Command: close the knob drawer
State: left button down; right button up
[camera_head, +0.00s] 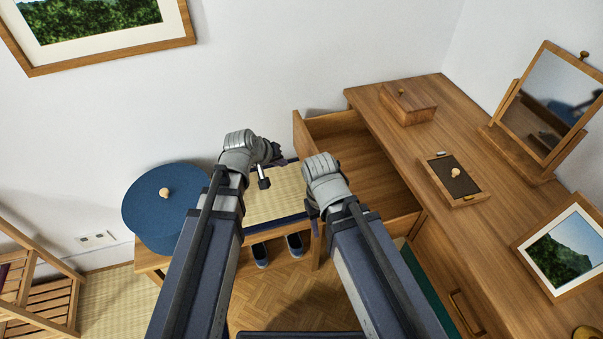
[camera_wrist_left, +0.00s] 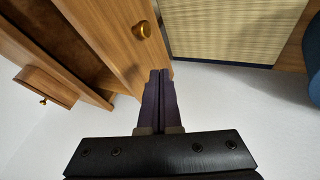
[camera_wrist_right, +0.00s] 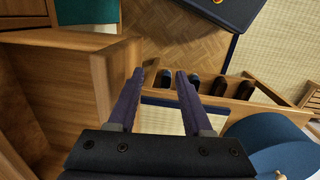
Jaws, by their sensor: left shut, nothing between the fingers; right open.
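The knob drawer (camera_head: 370,160) is wooden and stands open, pulled out leftward from the desk, its inside showing in the head view. Its front panel (camera_wrist_left: 115,40) with a round brass knob (camera_wrist_left: 144,29) shows in the left wrist view. My left gripper (camera_head: 279,155) is shut and empty just outside the front. Its fingertips (camera_wrist_left: 160,73) are near the panel's edge, beside the knob; I cannot tell whether they touch. My right gripper (camera_wrist_right: 160,78) is open and empty, near the drawer's near end; its fingers are mostly hidden in the head view.
The desk top (camera_head: 440,125) holds a wooden box (camera_head: 408,104), a small tray (camera_head: 453,180), a mirror (camera_head: 545,105) and a framed picture (camera_head: 560,250). A green-lined compartment (camera_head: 425,290) is below. A bench (camera_head: 265,195) with a blue round box (camera_head: 160,215) stands left, slippers (camera_head: 294,245) beneath.

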pick_arm(q)
jog(key=shift+w, duration=0.15)
pick_arm(e)
jog(key=shift+f, duration=0.1)
pick_arm(q)
jog(key=w+d+f+b, duration=0.6)
jog(key=d+f+b, duration=0.1)
jog(key=f, duration=0.1)
jog(key=shift+b, duration=0.4)
pick_arm(e)
notch_tip(320, 180, down, 8)
